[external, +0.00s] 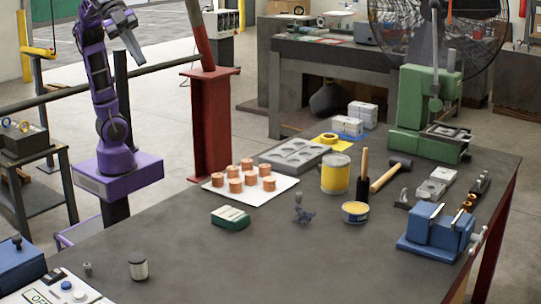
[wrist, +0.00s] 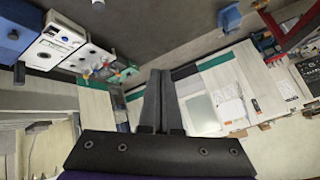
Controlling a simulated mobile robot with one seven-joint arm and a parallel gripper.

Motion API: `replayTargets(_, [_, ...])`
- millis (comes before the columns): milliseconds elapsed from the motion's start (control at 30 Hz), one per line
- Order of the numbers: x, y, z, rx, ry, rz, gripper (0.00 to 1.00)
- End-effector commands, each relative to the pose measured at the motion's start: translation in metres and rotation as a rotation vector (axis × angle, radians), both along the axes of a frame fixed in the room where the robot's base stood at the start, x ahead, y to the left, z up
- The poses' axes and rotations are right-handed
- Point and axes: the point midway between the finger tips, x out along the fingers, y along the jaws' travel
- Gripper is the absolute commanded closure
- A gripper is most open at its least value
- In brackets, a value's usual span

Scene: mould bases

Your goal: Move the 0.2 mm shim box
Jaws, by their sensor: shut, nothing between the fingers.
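A small green and white box (external: 230,218) lies flat on the dark worktable, left of its middle. It may be the shim box, but its label is too small to read. My gripper (external: 139,58) is raised at the upper left, well away from the box and beyond the table's left edge. In the wrist view my gripper's fingers (wrist: 161,100) are together, with nothing seen between them. I cannot pick out the green and white box for sure in the wrist view.
Copper cylinders on a white sheet (external: 278,199) stand behind the box. White boxes (external: 347,126) stand at the back. The table's front middle is clear.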

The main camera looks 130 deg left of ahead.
Motion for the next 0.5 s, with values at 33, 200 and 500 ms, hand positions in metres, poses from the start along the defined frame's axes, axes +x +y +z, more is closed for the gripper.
replayTargets(33, [0.003,0.009,0.008,-0.042,0.000,0.018,1.00])
replayTargets(200, [0.009,0.034,0.017,-0.163,0.022,0.104,1.00])
replayTargets(500, [0.032,0.091,0.015,-0.411,0.108,0.310,1.00])
